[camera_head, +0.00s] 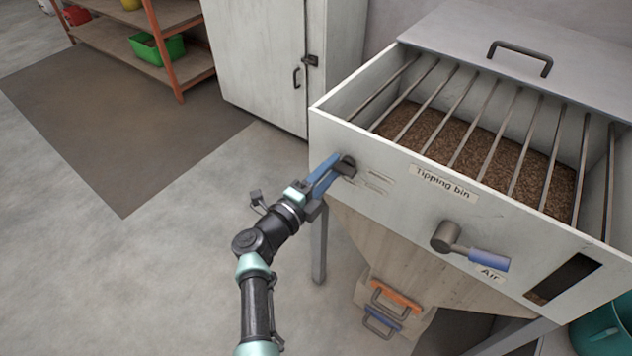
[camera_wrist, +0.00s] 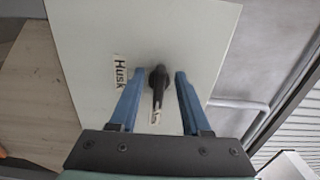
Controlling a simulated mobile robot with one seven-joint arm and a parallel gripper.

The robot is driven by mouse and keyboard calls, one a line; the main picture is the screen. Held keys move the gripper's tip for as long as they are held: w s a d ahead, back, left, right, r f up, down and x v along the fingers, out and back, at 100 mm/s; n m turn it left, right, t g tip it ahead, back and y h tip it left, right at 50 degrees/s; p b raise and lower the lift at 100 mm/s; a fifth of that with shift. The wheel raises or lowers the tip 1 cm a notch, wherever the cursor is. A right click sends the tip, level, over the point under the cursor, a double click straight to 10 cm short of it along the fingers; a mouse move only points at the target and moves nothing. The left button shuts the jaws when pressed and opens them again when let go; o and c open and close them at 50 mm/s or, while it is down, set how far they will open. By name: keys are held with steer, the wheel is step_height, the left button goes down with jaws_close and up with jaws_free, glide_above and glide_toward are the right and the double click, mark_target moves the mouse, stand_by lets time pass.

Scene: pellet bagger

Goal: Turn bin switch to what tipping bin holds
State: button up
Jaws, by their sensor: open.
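The tipping bin (camera_head: 340,137) is a pale box with its lid open. Coarse brown loose material (camera_head: 440,130) lies in it under several bars (camera_head: 468,122). The bin switch, a small black knob (camera_wrist: 158,78), is on the left of the front panel. In the wrist view its narrow arm points down, over a pale label (camera_wrist: 156,115) that it partly hides. A label reading "Husk" (camera_wrist: 120,72) is left of the knob. My gripper (camera_head: 337,163) is open, its blue fingers on either side of the knob; it also shows in the wrist view (camera_wrist: 155,75). I cannot tell whether they touch it.
A grey valve with a blue lever (camera_head: 487,260) sticks out by an "Air" label (camera_head: 490,273). Orange (camera_head: 397,296) and blue (camera_head: 383,320) handles are under the hopper. A white cabinet (camera_head: 258,60) and a shelf rack (camera_head: 170,45) stand behind. The floor at left is clear.

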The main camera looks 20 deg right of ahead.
steer(key=p+v, duration=0.3)
steer(key=v, duration=0.9)
steer(key=shift+s+a+p, duration=0.2)
steer(key=shift+s+p, duration=0.05)
steer(key=shift+p, duration=0.05)
